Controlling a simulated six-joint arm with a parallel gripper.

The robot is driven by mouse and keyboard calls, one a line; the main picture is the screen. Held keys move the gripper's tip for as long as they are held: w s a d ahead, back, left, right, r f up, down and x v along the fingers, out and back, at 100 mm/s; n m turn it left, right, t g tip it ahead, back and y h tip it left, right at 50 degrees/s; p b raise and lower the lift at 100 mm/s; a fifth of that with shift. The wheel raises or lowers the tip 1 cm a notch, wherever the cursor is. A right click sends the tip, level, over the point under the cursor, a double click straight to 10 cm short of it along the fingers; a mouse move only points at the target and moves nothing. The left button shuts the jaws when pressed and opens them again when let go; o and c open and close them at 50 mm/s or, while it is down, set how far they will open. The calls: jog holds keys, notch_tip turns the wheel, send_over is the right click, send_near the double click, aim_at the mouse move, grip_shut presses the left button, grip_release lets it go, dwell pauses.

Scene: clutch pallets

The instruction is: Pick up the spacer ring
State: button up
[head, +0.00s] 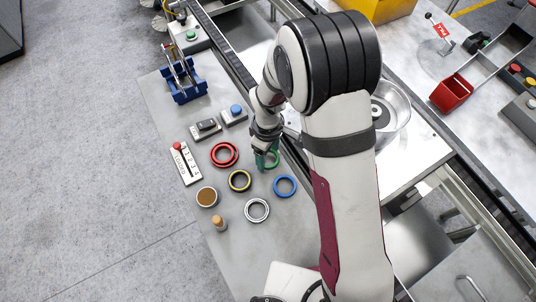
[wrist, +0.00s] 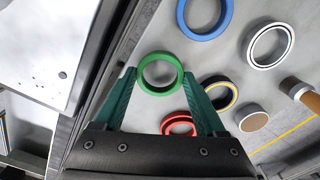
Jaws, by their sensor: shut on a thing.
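Several rings lie on the grey table, and none carries a label that marks it as the spacer ring. My gripper (wrist: 159,74) is shut on a green ring (wrist: 160,93), with one green finger on each side of its outer edge. The green ring also shows in the head view (head: 277,159), partly hidden by my gripper (head: 266,160). I cannot tell whether it touches the table. A red ring (head: 224,165), a yellow-and-black ring (head: 240,190), a blue ring (head: 285,196) and a silver-white ring (head: 256,221) lie around it.
A brown-topped cup (head: 207,197) and a small wooden-topped peg (head: 219,223) stand at the table's front left. A dark rail (head: 225,55) runs along the table's right edge.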

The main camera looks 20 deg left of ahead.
notch_tip(320, 180, up, 3)
jog(key=shift+r, duration=0.1)
jog(key=d+r, duration=0.7)
jog(key=d, duration=0.5)
jog(key=w+d+r+m, duration=0.2)
jog(key=d+r+m, duration=0.35)
jog(key=r, duration=0.25)
jog(key=w+d+r+m, duration=0.2)
jog(key=d+r+m, duration=0.2)
jog(key=r+m, duration=0.35)
jog(key=w+d+f+n, duration=0.3)
jog(key=w+d+n, duration=0.1)
jog(key=d+n, duration=0.75)
jog(key=shift+n, duration=0.75)
jog(key=w+a+f, duration=0.2)
jog(key=a, duration=0.1)
jog(key=w+a+f, duration=0.2)
jog(key=a, duration=0.1)
jog(key=w+a+f, duration=0.3)
jog(key=f, duration=0.4)
jog(key=shift+w+a, duration=0.1)
jog(key=shift+a, duration=0.1)
jog(key=shift+f, duration=0.2)
jog(key=shift+f, duration=0.2)
